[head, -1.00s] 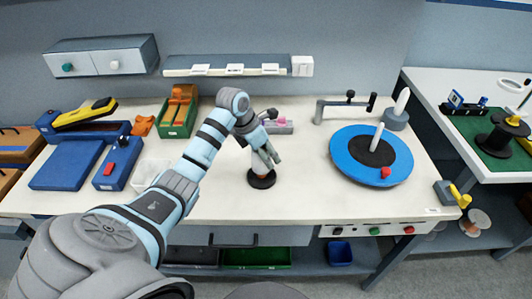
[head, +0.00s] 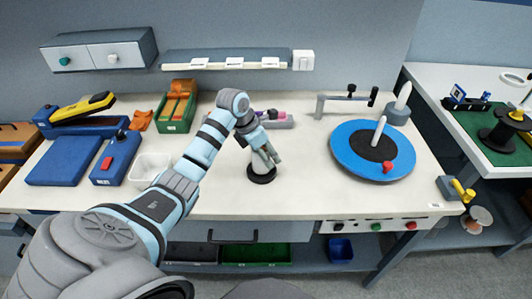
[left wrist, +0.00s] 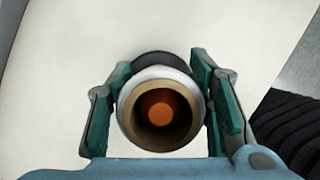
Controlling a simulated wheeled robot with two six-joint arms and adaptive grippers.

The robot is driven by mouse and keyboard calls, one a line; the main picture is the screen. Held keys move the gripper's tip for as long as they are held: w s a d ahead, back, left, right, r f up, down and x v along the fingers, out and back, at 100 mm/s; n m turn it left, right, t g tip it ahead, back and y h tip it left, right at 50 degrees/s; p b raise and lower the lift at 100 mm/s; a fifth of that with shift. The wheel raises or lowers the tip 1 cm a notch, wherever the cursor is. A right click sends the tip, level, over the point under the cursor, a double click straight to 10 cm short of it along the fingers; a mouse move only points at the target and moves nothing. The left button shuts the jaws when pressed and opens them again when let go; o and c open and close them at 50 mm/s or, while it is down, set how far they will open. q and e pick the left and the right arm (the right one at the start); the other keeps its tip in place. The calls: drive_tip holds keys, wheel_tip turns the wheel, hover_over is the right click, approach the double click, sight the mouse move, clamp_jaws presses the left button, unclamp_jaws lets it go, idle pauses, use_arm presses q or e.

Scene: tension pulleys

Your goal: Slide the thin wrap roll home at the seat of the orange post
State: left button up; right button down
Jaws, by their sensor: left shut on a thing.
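The thin wrap roll (left wrist: 160,75) is a pale roll with a brown cardboard core. It stands upright at mid-table in the head view (head: 258,170). My left gripper (head: 270,156) is shut on it from above, and its fingers lie on both sides of the roll in the left wrist view (left wrist: 163,108). The orange post (left wrist: 160,108) shows inside the core, so the roll is around it. The black round base (head: 262,177) is under the roll. Whether the roll touches the seat is hidden. My right gripper is not in view.
A blue turntable (head: 350,165) with a pale spindle (head: 379,132) stands to the right. A clear bin (head: 150,167) and a blue box with a red button (head: 117,158) are to the left. A grey holder with pink and purple parts (head: 276,118) lies behind. The front table strip is free.

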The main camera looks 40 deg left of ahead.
use_arm(q)
drive_tip(key=o, duration=1.3)
drive_tip(key=v, duration=1.2)
drive_tip(key=shift+w, duration=0.1)
